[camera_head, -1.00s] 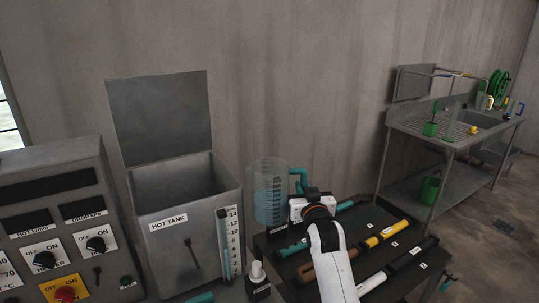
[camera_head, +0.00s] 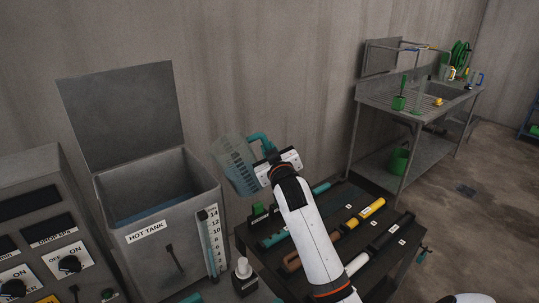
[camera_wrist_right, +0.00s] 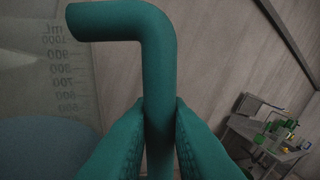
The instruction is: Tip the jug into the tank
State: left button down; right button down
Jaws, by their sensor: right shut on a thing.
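The jug (camera_head: 236,166) is clear, with a measuring scale and a teal handle. It is held in the air right of the hot tank, leaning left toward it. My right gripper (camera_head: 268,153) is shut on the handle, which fills the middle of the right wrist view, between the teal fingers (camera_wrist_right: 162,112). In that view the jug wall (camera_wrist_right: 40,75) shows mL marks and a bluish area low down, which looks like liquid. The grey hot tank (camera_head: 158,232) has its lid (camera_head: 122,115) raised and its top open.
A dark low table (camera_head: 330,250) with coloured tools stands below my right arm. A control panel (camera_head: 45,225) is at the left. A steel sink bench (camera_head: 425,125) stands at the back right.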

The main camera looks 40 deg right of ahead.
notch_tip(320, 180, up, 3)
jog(key=shift+w+f+n+p, duration=0.15)
jog(key=shift+n+p, duration=0.5)
jog(key=shift+n, duration=0.35)
jog(key=a+r+n+p, duration=0.1)
jog(key=a+r, duration=0.1)
jog(key=w+a+r+n+p, duration=0.1)
jog(key=a+r+n+p, duration=0.1)
jog(key=w+a+r+n+p, duration=0.1)
jog(key=r+n, duration=0.1)
jog(key=shift+w+a, duration=0.1)
jog(key=shift+a, duration=0.3)
jog(key=shift+f, duration=0.2)
jog(key=shift+w+a+r+n+p, duration=0.15)
jog(key=shift+a+r+n+p, duration=0.25)
jog(key=shift+a+n+p, duration=0.15)
jog(key=shift+w+a+r+n, duration=0.2)
jog(key=shift+a+r+n, duration=0.2)
jog(key=shift+r, duration=0.3)
